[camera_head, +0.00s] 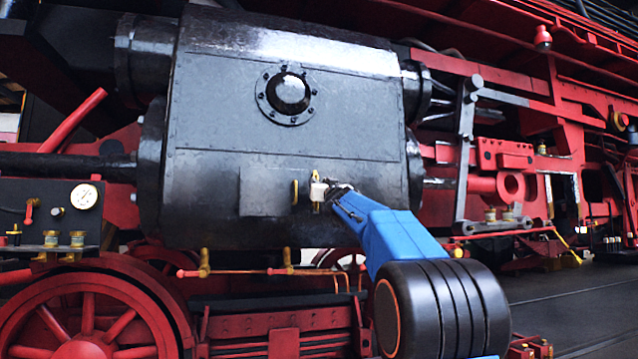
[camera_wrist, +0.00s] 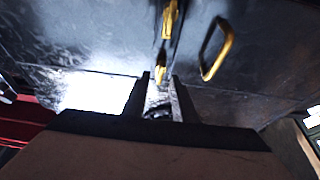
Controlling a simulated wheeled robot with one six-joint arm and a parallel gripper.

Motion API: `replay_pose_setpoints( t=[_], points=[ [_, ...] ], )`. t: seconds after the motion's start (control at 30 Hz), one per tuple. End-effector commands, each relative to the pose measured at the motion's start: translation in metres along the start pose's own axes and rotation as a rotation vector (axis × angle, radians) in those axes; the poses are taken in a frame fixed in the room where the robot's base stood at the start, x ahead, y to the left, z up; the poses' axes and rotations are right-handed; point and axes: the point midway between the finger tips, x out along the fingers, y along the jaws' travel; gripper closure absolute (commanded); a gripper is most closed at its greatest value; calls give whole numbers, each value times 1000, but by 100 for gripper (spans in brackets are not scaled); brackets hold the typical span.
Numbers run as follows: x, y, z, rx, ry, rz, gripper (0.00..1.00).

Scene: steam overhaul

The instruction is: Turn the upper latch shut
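A dark grey casing (camera_head: 365,180) fills the middle of the head view. On its lower part is a small brass latch fitting with a pale block (camera_head: 318,190). My gripper (camera_head: 334,190) is close to its right side, at the end of my blue forearm. In the wrist view brass latch parts (camera_wrist: 168,20) lie in line ahead of my gripper (camera_wrist: 160,77), the nearer one (camera_wrist: 160,66) just beyond the fingertips. The fingers stand apart. A pale grey strip shows between them; I cannot tell whether it is a latch part. Which latch is upper is unclear here.
A brass loop handle (camera_wrist: 216,50) stands beside the latch parts; it also shows in the head view (camera_head: 295,192). A brass-fitted red pipe (camera_head: 250,272) runs below the casing. A gauge (camera_head: 84,196) is at the left. Open floor (camera_head: 580,300) is at the right.

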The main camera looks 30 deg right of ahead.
Motion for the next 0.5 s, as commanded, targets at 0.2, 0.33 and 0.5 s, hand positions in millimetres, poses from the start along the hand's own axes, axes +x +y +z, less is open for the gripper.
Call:
replay_pose_setpoints(
  t=[0.2,0.33,0.5],
  points=[
    [16,0,0,1,0,0,75],
    [18,0,-1,1,1,0,75],
    [18,0,0,1,1,0,75]
  ],
)
